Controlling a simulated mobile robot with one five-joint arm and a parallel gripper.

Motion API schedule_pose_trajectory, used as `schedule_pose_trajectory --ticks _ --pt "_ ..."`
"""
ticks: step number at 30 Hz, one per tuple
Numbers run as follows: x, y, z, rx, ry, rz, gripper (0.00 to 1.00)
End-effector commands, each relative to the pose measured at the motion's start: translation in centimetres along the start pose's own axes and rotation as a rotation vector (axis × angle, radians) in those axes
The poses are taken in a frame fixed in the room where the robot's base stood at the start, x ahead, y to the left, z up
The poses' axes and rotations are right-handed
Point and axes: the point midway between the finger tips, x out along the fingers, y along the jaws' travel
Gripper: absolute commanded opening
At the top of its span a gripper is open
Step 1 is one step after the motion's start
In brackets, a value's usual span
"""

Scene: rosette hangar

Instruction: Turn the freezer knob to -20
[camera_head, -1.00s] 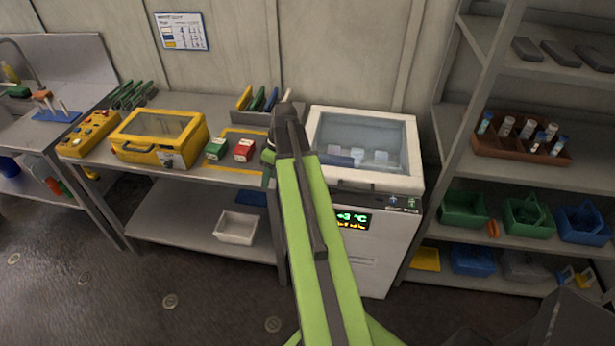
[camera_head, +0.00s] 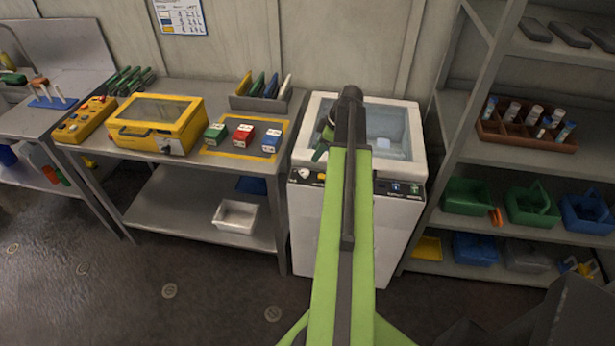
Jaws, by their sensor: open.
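The freezer (camera_head: 309,232) is a white chest with a glass lid (camera_head: 405,125), standing right of the workbench. A pale round knob (camera_head: 304,173) shows at the left end of its dark front panel, clear of my arm. Its setting is too small to read. My green arm reaches up across the middle of the freezer and hides the display. My gripper (camera_head: 322,150) is at the far end of the arm, over the left part of the lid, above and right of the knob. It is open, seen partly behind the arm, and nothing shows in it.
The workbench (camera_head: 190,175) on the left holds a yellow case (camera_head: 157,122) and green, red and blue boxes (camera_head: 243,135). A shelf rack (camera_head: 465,160) with vials and bins stands close on the right. Floor is free in front of the bench.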

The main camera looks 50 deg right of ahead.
Motion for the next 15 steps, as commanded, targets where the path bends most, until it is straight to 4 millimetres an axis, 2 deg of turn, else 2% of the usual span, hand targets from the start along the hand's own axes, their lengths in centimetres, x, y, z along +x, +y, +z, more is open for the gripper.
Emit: schedule_pose_trajectory --ticks 1,9,12,15 --pt "2.3 0.0 0.5 0.000 0.000 0.000 0.41" --pt "8.3 0.1 0.5 0.000 0.000 0.001 0.41" --pt "10.0 0.1 0.4 0.001 0.000 0.001 0.41" --pt "10.8 0.1 0.2 0.001 0.000 0.001 0.41"
